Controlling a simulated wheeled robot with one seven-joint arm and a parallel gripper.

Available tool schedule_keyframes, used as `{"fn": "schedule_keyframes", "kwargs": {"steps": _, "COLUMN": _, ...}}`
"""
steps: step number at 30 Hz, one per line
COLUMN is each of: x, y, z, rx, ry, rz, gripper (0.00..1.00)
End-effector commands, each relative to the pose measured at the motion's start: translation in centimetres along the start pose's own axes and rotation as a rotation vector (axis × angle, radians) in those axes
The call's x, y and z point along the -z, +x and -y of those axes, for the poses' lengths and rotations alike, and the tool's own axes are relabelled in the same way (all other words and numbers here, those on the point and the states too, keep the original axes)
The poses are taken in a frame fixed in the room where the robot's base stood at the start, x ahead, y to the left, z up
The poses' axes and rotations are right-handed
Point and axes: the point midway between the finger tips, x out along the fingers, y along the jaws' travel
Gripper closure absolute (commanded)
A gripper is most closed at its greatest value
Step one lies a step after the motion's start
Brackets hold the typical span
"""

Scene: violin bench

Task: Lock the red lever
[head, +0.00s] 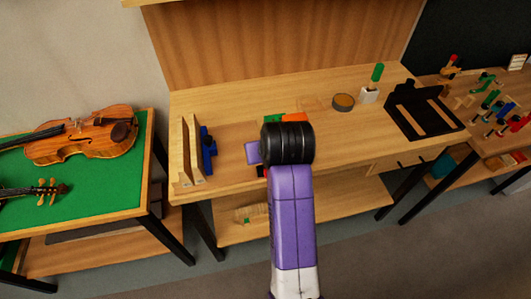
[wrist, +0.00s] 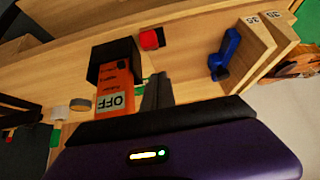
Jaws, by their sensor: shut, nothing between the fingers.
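A small red part (wrist: 151,39) with a dark piece beside it shows on the bench in the wrist view. A bit of red (head: 262,171) also shows near the bench's front edge in the head view, mostly behind my arm. I cannot tell whether it is the lever, or its position. An orange piece marked OFF (wrist: 115,88) lies against a black block (wrist: 106,60). My gripper (wrist: 157,92) is shut and empty, its dark fingers beside the orange piece and apart from the red part. In the head view my arm hides the fingers.
A blue clamp-like tool (head: 208,150) stands beside upright wooden boards (head: 187,155) at the bench's left. A round tin (head: 343,102), a white holder (head: 369,94) and a black tray (head: 420,110) stand to the right. A violin (head: 85,135) lies on the green-topped table.

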Motion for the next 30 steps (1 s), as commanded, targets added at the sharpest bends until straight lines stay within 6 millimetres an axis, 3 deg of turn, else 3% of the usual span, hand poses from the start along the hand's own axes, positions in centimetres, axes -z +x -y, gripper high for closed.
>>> {"fn": "schedule_keyframes", "kwargs": {"steps": 4, "x": 1.9, "y": -1.3, "z": -0.2, "rx": -0.001, "ry": 0.001, "rz": 0.001, "gripper": 1.0}}
{"fn": "schedule_keyframes", "kwargs": {"steps": 18, "x": 0.9, "y": -9.2, "z": -0.1, "rx": 0.0, "ry": 0.001, "rz": -0.002, "gripper": 1.0}}
{"fn": "schedule_keyframes", "kwargs": {"steps": 24, "x": 0.8, "y": -10.6, "z": -0.1, "rx": 0.0, "ry": 0.001, "rz": 0.0, "gripper": 1.0}}
{"fn": "schedule_keyframes", "kwargs": {"steps": 30, "x": 0.8, "y": -10.7, "z": -0.1, "rx": 0.0, "ry": 0.0, "rz": 0.001, "gripper": 1.0}}
